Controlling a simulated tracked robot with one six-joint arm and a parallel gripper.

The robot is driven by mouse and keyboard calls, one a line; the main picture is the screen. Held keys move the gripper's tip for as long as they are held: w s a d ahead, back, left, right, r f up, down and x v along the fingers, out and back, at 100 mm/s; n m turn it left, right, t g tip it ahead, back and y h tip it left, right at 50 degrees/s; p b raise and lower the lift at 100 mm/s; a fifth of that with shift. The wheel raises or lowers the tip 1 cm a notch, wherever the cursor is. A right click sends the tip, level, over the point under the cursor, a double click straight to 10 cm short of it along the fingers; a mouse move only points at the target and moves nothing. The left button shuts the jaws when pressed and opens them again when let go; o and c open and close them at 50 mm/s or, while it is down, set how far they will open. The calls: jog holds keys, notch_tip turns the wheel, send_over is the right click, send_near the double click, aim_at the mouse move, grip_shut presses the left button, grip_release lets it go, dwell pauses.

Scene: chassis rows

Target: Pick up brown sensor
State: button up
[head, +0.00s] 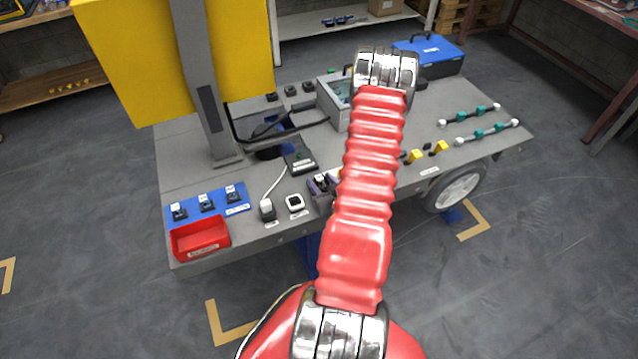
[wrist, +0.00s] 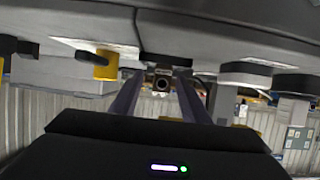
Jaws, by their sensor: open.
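My gripper (wrist: 158,82) shows in the wrist view as two dark purple-grey fingers, spread apart. A small dark sensor (wrist: 163,84) with a round lens lies between the fingertips in that picture, beyond or between them. The fingers are not closed on it. Its colour looks near black with a brownish ring, so I cannot tell surely that it is the brown sensor.
The grey bench (head: 475,150) carries yellow sensors (head: 415,156), teal-banded rods (head: 480,133), a red bin (head: 201,238), a blue mat (head: 179,220) and a blue case (head: 430,52). A yellow panel (head: 240,50) on a grey post stands at its left. A yellow block (wrist: 105,66) is left of the fingers.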

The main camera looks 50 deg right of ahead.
jog(key=shift+x, duration=2.5)
jog(key=shift+w+a+r, duration=0.1)
jog(key=shift+r, duration=0.05)
jog(key=shift+c, duration=0.5)
grip_shut()
